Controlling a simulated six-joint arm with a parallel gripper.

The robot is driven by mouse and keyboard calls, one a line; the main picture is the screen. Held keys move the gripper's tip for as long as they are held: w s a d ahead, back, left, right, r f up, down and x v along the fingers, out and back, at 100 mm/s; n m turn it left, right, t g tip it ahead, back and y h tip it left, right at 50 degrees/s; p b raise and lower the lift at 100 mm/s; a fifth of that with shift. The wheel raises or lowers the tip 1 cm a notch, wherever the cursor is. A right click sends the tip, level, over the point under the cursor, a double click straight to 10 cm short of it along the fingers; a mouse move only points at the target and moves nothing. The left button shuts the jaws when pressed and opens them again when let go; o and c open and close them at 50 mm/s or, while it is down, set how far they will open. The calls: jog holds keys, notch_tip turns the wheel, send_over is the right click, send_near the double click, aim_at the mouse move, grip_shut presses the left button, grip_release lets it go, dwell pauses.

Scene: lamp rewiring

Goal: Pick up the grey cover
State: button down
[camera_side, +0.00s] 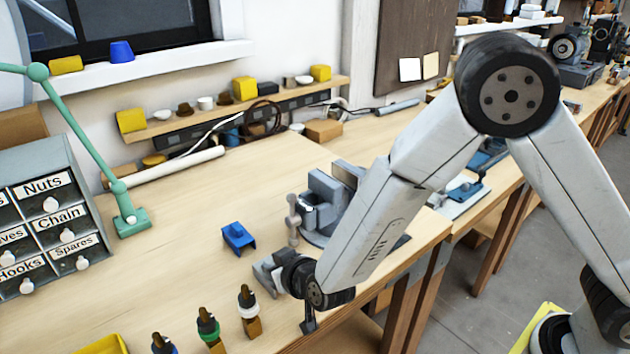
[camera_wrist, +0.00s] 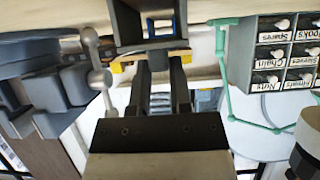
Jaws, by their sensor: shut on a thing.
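The grey cover (camera_wrist: 125,25) shows at the top of the wrist view as a dark grey, channel-shaped piece. Part of it runs out of the picture. My gripper (camera_wrist: 160,52) is shut on it, with the two dark fingers reaching up to its near edge. In the side view my gripper (camera_side: 269,273) is low over the front of the bench. The light grey cover (camera_side: 263,279) is at its fingers there, mostly hidden by the wrist. I cannot tell whether it touches the bench.
A blue bracket (camera_side: 238,237) sits on the bench behind my gripper. A grey vise (camera_side: 322,205) stands close on the right. Several dark-tipped holders, one white-ringed (camera_side: 248,312), stand at the front. A yellow tray (camera_side: 103,345) and labelled drawers (camera_side: 45,215) are left. The bench middle is clear.

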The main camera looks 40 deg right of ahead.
jog(key=shift+r, duration=0.1)
notch_tip(320, 180, up, 10)
dwell(0.8)
dwell(0.5)
